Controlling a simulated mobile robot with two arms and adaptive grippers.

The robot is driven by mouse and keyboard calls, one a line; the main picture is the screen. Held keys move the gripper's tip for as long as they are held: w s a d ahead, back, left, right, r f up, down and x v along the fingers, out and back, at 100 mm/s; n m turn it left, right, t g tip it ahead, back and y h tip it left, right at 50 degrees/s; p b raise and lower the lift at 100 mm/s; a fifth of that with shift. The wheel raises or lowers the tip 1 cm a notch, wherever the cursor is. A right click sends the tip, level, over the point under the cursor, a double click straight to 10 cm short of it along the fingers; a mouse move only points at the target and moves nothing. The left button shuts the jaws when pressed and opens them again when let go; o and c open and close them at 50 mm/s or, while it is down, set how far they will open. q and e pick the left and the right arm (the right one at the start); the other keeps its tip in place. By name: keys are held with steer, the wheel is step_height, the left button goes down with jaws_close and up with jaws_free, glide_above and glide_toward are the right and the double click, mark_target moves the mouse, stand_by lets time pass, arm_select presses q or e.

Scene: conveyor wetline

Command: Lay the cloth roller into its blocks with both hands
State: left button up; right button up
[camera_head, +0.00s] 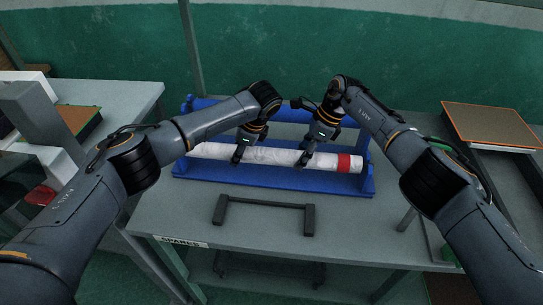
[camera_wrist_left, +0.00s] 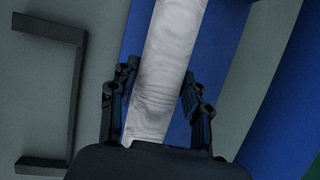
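The cloth roller (camera_head: 270,156), white and wrinkled with a red band near its right end, lies lengthwise over the blue stand that has the blocks (camera_head: 250,178). Whether it rests in the blocks or hangs just above them I cannot tell. My left gripper (camera_head: 238,158) is at the roller left of its middle. In the left wrist view its fingers (camera_wrist_left: 158,80) straddle the roller (camera_wrist_left: 170,45), close to both sides; firm contact is unclear. My right gripper (camera_head: 303,163) points down at the roller, left of the red band; its finger gap is hidden.
A dark U-shaped bracket (camera_head: 265,204) lies on the grey table (camera_head: 180,215) in front of the stand; it also shows in the left wrist view (camera_wrist_left: 76,100). A board with an orange edge (camera_head: 490,124) lies at the right. A side table (camera_head: 130,98) stands at the left.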

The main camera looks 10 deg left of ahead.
arm_select(q)
jaws_close()
arm_select(e)
jaws_close()
arm_select(q)
steer(key=shift+r, duration=0.1)
steer(key=shift+r+p, duration=0.4)
steer(key=shift+p, duration=0.15)
arm_select(e)
steer(key=shift+r, duration=0.5)
arm_select(q)
steer(key=shift+r+p, duration=0.55)
steer(key=shift+r, duration=0.1)
arm_select(e)
steer(key=shift+r, duration=0.6)
arm_select(q)
steer(key=shift+f, duration=0.15)
arm_select(e)
steer(key=shift+f, duration=0.15)
